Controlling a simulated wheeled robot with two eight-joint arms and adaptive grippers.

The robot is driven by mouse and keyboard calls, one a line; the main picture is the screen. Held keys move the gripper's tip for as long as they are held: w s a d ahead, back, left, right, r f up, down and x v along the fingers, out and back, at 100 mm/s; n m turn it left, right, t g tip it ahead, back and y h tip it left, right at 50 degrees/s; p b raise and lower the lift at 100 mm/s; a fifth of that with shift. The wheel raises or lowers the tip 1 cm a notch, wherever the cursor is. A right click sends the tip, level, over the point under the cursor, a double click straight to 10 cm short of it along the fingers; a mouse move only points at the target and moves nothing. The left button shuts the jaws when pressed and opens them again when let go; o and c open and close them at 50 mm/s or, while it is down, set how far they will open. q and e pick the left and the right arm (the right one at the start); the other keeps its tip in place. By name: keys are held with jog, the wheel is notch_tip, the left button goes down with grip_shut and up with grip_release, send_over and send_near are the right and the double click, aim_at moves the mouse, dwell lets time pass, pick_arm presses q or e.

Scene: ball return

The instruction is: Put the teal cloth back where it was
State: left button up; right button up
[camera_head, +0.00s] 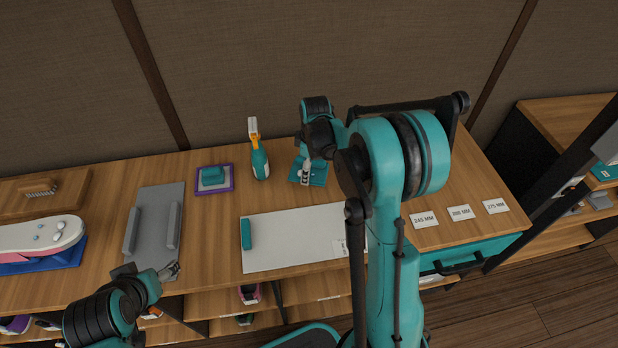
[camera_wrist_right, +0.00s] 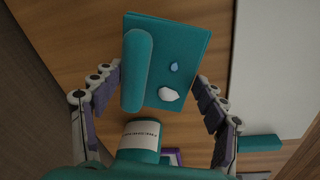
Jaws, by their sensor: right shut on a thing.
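The teal cloth (camera_head: 319,176) is a flat teal piece near the back of the table; in the right wrist view (camera_wrist_right: 180,50) it has a thick rolled ridge along its left side, a blue drop and a white blob. My right gripper (camera_head: 305,172) is over it. In the right wrist view my right gripper (camera_wrist_right: 160,80) has one finger at each side of the cloth and is shut on it. I cannot tell whether the cloth is lifted. My left gripper (camera_head: 174,270) is at the table's front left, away from the cloth, too small to read.
A spray bottle (camera_head: 260,162) stands left of the cloth. A purple-edged pad (camera_head: 230,187) bears a teal block. A white mat (camera_head: 290,258) with a teal bar (camera_head: 246,234) lies in front. A grey fixture (camera_head: 150,225) and a shoe (camera_head: 40,235) are left, size cards (camera_head: 424,219) right.

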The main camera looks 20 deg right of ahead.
jog(key=shift+f+b, duration=0.9)
jog(key=shift+f, duration=1.05)
jog(key=shift+f, duration=0.2)
jog(key=o, duration=1.1)
jog(key=shift+r, duration=0.1)
